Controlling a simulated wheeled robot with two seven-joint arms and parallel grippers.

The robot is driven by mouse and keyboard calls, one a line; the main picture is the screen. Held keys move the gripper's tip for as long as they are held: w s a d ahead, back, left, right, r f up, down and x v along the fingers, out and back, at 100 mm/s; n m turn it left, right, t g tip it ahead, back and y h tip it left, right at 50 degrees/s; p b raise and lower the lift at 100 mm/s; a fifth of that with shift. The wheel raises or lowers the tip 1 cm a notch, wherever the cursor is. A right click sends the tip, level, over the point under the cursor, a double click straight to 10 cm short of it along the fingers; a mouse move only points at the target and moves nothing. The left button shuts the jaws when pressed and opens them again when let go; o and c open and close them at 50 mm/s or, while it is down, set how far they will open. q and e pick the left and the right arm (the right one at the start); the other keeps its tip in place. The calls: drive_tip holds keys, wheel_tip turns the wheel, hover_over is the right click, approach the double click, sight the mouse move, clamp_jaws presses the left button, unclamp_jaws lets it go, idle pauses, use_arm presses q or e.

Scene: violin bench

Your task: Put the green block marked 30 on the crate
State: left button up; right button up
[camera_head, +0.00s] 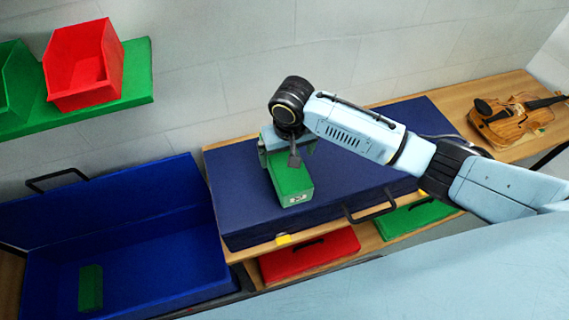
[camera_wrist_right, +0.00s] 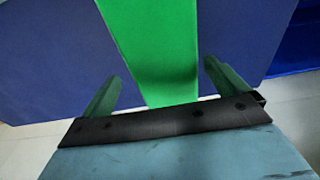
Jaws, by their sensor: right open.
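A green block (camera_head: 291,180) lies on the flat blue top of a closed crate or case (camera_head: 345,165). A small white mark shows on its near end, too small to read. My right gripper (camera_head: 281,157) is at the block's far end, from above. In the right wrist view, its two open fingers (camera_wrist_right: 164,82) stand on either side of the green block (camera_wrist_right: 155,40), with gaps on both sides. Another green block (camera_head: 91,288) sits inside an open blue crate (camera_head: 190,240) at the left; no number on it can be read. My left gripper is not in view.
A green shelf (camera_head: 138,75) at upper left holds a red bin (camera_head: 82,65) and a green bin (camera_head: 14,85). A violin (camera_head: 515,120) lies on the wooden bench at right. Red (camera_head: 310,254) and green (camera_head: 415,217) cases sit below. The blue top is otherwise largely clear.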

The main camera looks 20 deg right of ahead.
sight(285, 158)
drive_tip(key=f, duration=0.4)
drive_tip(key=shift+w+a+f, duration=0.1)
drive_tip(key=shift+a+f, duration=0.1)
drive_tip(key=shift+a, duration=0.1)
drive_tip(key=shift+f, duration=0.4)
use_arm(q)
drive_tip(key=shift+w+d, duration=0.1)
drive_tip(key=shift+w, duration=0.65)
use_arm(e)
drive_tip(key=c, duration=1.1)
